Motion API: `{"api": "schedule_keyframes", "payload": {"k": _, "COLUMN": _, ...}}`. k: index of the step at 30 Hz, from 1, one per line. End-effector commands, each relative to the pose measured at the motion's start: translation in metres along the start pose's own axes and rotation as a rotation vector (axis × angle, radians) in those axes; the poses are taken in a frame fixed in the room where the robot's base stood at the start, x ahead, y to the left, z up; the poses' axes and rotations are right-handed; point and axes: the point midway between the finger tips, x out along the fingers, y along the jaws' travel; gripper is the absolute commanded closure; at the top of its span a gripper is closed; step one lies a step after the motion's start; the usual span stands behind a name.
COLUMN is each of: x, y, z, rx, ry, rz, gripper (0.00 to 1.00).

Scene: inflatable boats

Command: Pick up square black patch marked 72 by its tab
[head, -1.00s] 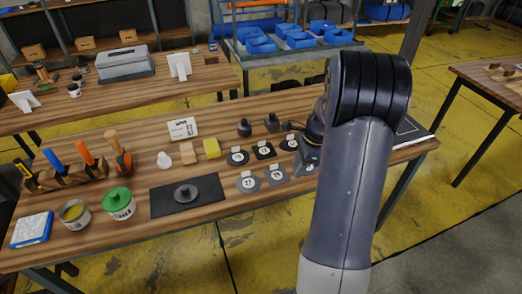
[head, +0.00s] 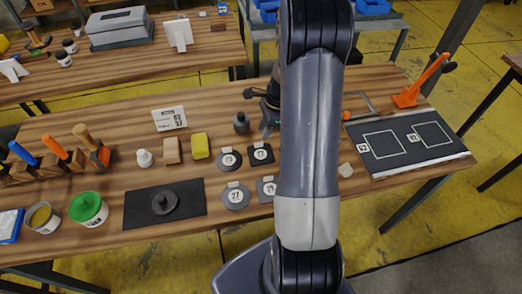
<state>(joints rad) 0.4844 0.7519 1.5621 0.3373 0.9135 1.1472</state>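A square black patch (head: 260,154) lies flat on the wooden workbench, with a round white label and a pale tab at its back edge. Its number is too small to read surely, but it is the only square black patch I see. My gripper (head: 267,122) is above the bench just behind this patch, pointing down and apparently not touching it. My arm hides much of the gripper, so its opening does not show. My arm also covers the bench to the right of the patch.
Round patches (head: 229,161) and (head: 235,197) and a square grey patch (head: 267,188) lie close by. A black knob-like weight (head: 241,123) stands behind. A yellow sponge (head: 200,146) is at left. A dark mat with outlined squares (head: 408,143) and an orange-handled tool (head: 418,88) are at right.

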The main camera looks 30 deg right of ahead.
Motion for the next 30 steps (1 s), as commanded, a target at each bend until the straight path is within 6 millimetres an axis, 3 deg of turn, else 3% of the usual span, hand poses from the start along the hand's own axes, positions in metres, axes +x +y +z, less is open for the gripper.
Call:
{"api": "schedule_keyframes", "payload": {"k": 12, "x": 0.048, "y": 0.005, "z": 0.004, "rx": 0.001, "ry": 0.0, "rz": 0.001, "gripper": 0.71}}
{"api": "schedule_keyframes", "payload": {"k": 21, "x": 0.054, "y": 0.005, "z": 0.003, "rx": 0.001, "ry": 0.0, "rz": -0.001, "gripper": 0.71}}
{"api": "schedule_keyframes", "payload": {"k": 30, "x": 0.053, "y": 0.005, "z": 0.003, "rx": 0.0, "ry": 0.0, "rz": -0.001, "gripper": 0.94}}
